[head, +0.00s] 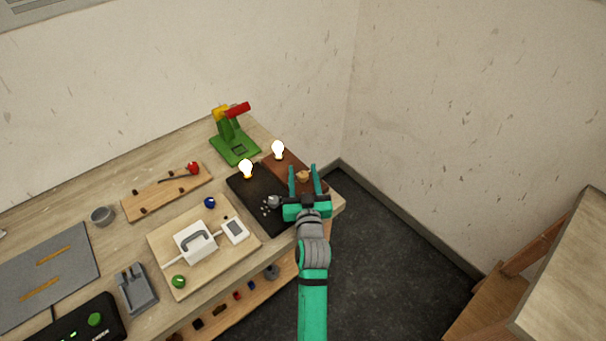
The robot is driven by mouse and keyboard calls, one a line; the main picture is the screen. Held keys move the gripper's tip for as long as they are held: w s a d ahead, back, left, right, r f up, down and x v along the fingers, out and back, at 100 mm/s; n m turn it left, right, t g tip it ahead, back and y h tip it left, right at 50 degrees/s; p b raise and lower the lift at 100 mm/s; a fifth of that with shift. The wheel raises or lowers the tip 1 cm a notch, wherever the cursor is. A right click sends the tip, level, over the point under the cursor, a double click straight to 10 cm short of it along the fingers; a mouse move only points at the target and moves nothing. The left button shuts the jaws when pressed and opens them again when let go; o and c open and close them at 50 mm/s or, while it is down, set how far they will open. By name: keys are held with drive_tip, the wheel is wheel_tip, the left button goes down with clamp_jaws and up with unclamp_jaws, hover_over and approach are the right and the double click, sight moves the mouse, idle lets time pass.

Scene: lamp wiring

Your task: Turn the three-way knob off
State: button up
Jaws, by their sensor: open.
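The three-way knob seems to be the small tan knob (303,176) on the brown board (277,164) at the table's right end. My gripper (303,168) is open, with its two teal fingers pointing away from me, one on each side of the knob in the picture. I cannot tell whether the fingers touch it. Two lit bulbs glow, one at the brown board (278,149) and one at the black board (246,168). My gripper's palm hides part of the boards' near right side.
A green stand (235,146) with a red and yellow top is behind the boards. A wooden board with a white box (194,242) lies to the left. A grey holder (136,290) and a grey mat (45,275) are further left. Walls stand behind; floor shows at right.

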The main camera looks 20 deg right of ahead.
drive_tip(key=c, duration=1)
drive_tip(key=shift+c, duration=0.2)
drive_tip(key=shift+d+n+t+y, duration=0.1)
drive_tip(key=shift+n+t+y, duration=0.2)
drive_tip(key=shift+n+y, duration=1.25)
drive_tip(key=n+y, duration=0.1)
drive_tip(key=y, duration=0.2)
drive_tip(key=n+g+y, duration=0.1)
drive_tip(key=n+y, duration=0.1)
drive_tip(key=y, duration=0.2)
drive_tip(key=shift+n, duration=0.25)
drive_tip(key=shift+n+g+y, duration=0.85)
drive_tip(key=shift+n+y, duration=0.25)
drive_tip(key=shift+y, duration=0.45)
drive_tip(key=shift+n+g+y, duration=0.85)
drive_tip(key=shift+n+y, duration=0.25)
drive_tip(key=shift+y, duration=0.4)
drive_tip(key=shift+f, duration=0.1)
drive_tip(key=o, duration=1)
drive_tip(key=shift+o, duration=0.2)
drive_tip(key=v, duration=1)
drive_tip(key=shift+s+d, duration=0.25)
drive_tip(key=shift+s, duration=0.05)
